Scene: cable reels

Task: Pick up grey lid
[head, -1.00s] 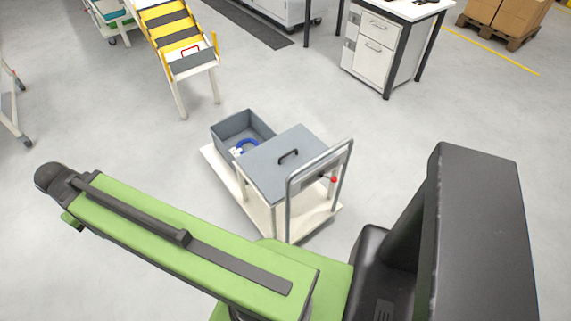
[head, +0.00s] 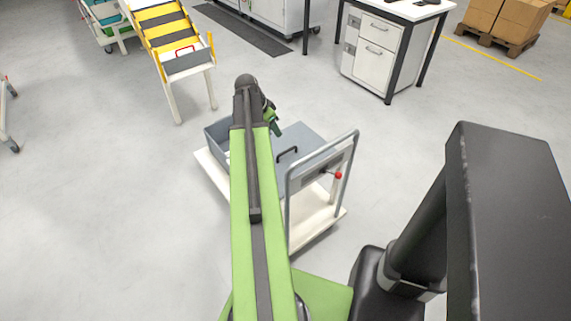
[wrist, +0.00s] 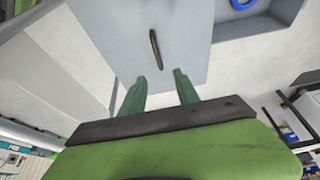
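The grey lid (head: 303,142) is a flat panel with a dark bar handle, on the cart beside the grey bin. My arm hides part of it in the head view. In the wrist view the lid (wrist: 185,45) fills the upper middle, with its handle (wrist: 155,48) standing out from the surface. My gripper (wrist: 159,78) is open and empty, with its two green fingers apart and pointing toward the lid below the handle. In the head view my gripper (head: 273,120) is over the lid's left side, apart from the handle.
The lid is on a pale cart (head: 325,218) with a grey push frame (head: 287,200) and a red knob (head: 338,175). The open grey bin (head: 216,138) holds a blue ring (wrist: 242,4). A stepped yellow rack (head: 180,62) and a white cabinet (head: 370,60) stand farther back.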

